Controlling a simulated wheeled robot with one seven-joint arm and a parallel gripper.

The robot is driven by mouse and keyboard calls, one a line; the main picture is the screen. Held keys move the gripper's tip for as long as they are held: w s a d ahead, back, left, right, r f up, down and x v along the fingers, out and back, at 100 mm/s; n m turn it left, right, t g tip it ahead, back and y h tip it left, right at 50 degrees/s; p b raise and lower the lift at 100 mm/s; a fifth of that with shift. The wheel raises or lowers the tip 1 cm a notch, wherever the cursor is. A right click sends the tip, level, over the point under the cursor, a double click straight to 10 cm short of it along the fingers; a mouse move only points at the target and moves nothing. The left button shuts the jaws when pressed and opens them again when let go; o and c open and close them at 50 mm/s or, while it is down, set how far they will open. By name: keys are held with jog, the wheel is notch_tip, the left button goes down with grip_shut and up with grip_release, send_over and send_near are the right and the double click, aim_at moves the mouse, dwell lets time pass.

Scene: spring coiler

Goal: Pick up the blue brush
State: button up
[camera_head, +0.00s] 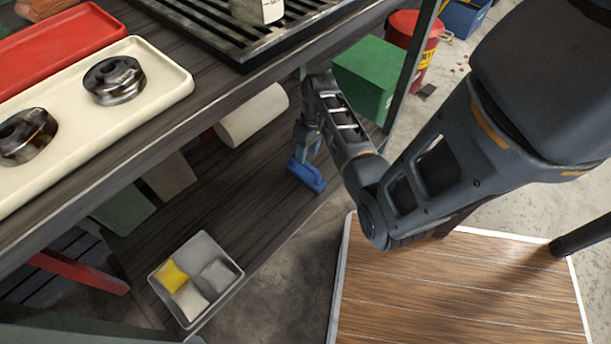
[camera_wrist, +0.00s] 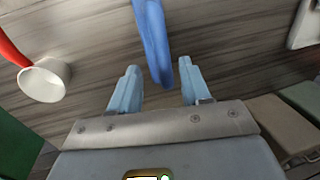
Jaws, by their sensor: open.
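The blue brush (camera_head: 307,176) lies on the dark wooden lower shelf (camera_head: 240,190) under the workbench, near its front edge. My gripper (camera_head: 306,148) is just above the brush in the head view, pointing down at it. In the wrist view the brush's long blue handle (camera_wrist: 153,35) runs down from the top edge, its end reaching between my open fingertips (camera_wrist: 159,66). There is a gap between the handle and each finger. Whether the handle is at fingertip depth I cannot tell.
On the lower shelf are a white roll (camera_head: 252,115), a grey bin (camera_head: 234,258) with yellow, white and grey items, and beige and green boxes. A green box (camera_head: 367,78) stands behind my arm. The bench top (camera_head: 150,148) overhangs the shelf, its edge left of my gripper.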

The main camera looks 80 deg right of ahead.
aim_at(305, 172)
jog(key=f+b, duration=0.1)
jog(key=f, duration=0.2)
jog(key=a+f+b, duration=0.1)
jog(key=shift+w+a+f+b, duration=0.1)
jog(key=shift+w+f+b, duration=0.2)
jog(key=shift+f, duration=0.1)
jog(key=shift+r, duration=0.1)
grip_shut()
